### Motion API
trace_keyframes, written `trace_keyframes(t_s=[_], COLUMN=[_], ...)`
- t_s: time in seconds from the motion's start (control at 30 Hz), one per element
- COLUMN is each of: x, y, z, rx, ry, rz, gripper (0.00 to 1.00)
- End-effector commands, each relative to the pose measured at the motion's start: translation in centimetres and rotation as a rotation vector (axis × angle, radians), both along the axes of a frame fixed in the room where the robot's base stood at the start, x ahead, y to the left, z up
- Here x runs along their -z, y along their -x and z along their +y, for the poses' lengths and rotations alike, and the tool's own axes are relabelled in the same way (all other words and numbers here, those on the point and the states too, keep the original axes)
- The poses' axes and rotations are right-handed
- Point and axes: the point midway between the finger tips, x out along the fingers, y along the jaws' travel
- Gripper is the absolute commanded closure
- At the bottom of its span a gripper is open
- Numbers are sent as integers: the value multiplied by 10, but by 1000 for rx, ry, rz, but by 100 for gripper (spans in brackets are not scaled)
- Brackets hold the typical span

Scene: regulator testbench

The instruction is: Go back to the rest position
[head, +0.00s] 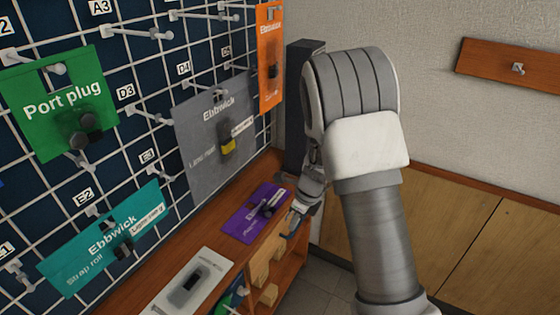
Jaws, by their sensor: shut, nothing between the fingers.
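My gripper (292,226) is at the middle of the head view, at the front edge of the wooden shelf top (216,250), beside a purple package (245,222) that lies flat there. The fingers are small and partly hidden by my wrist; they look shut and empty. I cannot tell whether they touch the package. My arm reaches in from the lower right, its elbow raised in front of the wall.
A pegboard on the left holds green (50,98), teal (90,250), grey (205,160) and orange (267,85) packages on hooks. A white package (190,284) lies on the shelf top. A dark upright box (297,120) stands behind my arm. Floor shows below right.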

Motion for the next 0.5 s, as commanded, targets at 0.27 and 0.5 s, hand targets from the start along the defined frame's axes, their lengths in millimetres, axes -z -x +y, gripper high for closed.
trace_keyframes(t_s=[0.27, 0.5], x=[-47, -143], y=[7, 40], z=[1, -1], rx=[-143, -522], ry=[-1, 41], rz=[-60, -203], gripper=[100, 100])
